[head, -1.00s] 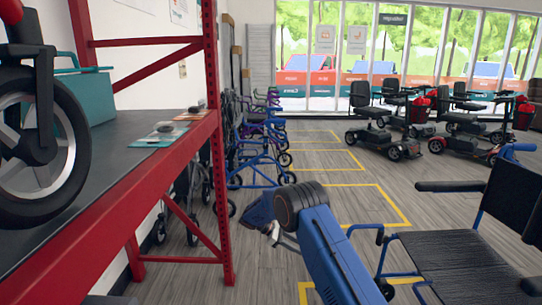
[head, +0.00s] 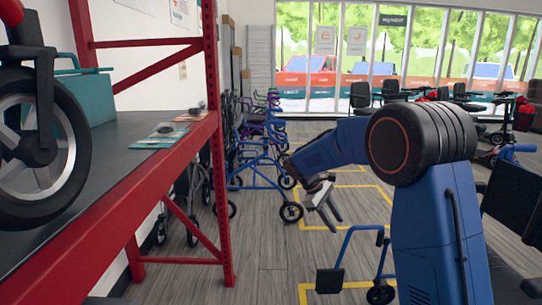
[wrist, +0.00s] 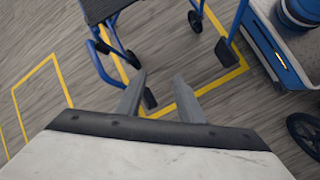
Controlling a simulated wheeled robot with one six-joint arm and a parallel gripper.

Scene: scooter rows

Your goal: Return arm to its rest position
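My blue arm stands raised in the right half of the head view, with its large black joint in front of the scooters. My gripper (head: 326,203) hangs at the arm's left end and points down over the floor, clear of the red shelf. In the wrist view my gripper (wrist: 160,95) shows two grey fingers spread apart, with nothing between them but floor and parts of a blue wheelchair beyond.
A red shelf rack (head: 220,150) stands at left, with a wheel and cards on it. Rollators (head: 255,160) line the wall behind. A blue-framed wheelchair (head: 515,190) is at right, partly hidden by my arm.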

